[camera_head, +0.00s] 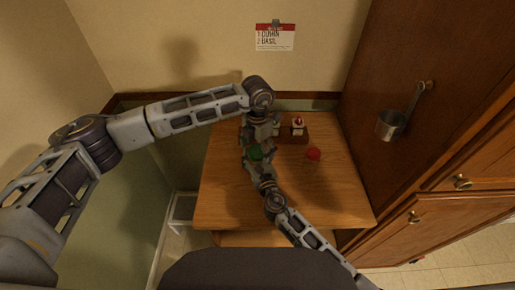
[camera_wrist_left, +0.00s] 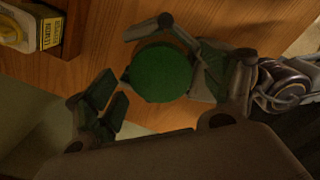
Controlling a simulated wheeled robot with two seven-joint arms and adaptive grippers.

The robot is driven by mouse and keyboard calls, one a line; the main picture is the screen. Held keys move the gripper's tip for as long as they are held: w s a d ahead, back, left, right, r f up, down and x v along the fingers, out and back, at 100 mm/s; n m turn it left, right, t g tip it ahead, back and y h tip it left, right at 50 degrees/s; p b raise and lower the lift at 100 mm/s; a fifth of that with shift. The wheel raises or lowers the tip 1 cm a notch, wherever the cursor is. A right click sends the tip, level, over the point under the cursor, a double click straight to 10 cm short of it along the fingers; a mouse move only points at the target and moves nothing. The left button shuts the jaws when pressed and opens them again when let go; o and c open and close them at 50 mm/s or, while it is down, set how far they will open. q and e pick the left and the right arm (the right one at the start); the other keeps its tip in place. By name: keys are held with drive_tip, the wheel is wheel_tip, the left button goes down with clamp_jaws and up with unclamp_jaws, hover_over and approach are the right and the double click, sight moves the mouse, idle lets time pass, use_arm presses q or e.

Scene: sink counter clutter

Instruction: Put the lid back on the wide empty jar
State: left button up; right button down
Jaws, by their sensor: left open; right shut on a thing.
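A round green lid (camera_head: 254,153) is between my two grippers over the table's left half. The left wrist view shows its flat green top (camera_wrist_left: 160,73). My right gripper (camera_head: 257,161) is shut on it from the near side; I cannot tell whether a jar is under it. My left gripper (camera_head: 258,139) is open, coming from the back. In the left wrist view its fingers (camera_wrist_left: 160,98) stand apart near the green lid, and contact is unclear. A round red lid-like thing (camera_head: 313,154) is on the table to the right. No wide empty jar can be made out.
A wooden rack (camera_head: 292,136) with a small labelled jar (camera_head: 298,122) stands at the table's back; the jar also shows in the left wrist view (camera_wrist_left: 28,25). A metal pot (camera_head: 391,124) hangs on the right cabinet. The table's right front (camera_head: 325,195) is clear.

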use_arm(q)
wheel_tip(320, 180, up, 12)
idle(0.9)
use_arm(e)
drive_tip(key=shift+c, duration=0.7)
unclamp_jaws()
drive_tip(key=shift+s, duration=0.1)
drive_tip(key=shift+v, duration=5.9)
use_arm(q)
drive_tip(key=shift+s+f, duration=0.1)
drive_tip(key=shift+s, duration=0.05)
use_arm(e)
drive_tip(key=shift+s+d+f, duration=0.1)
drive_tip(key=shift+s, duration=0.05)
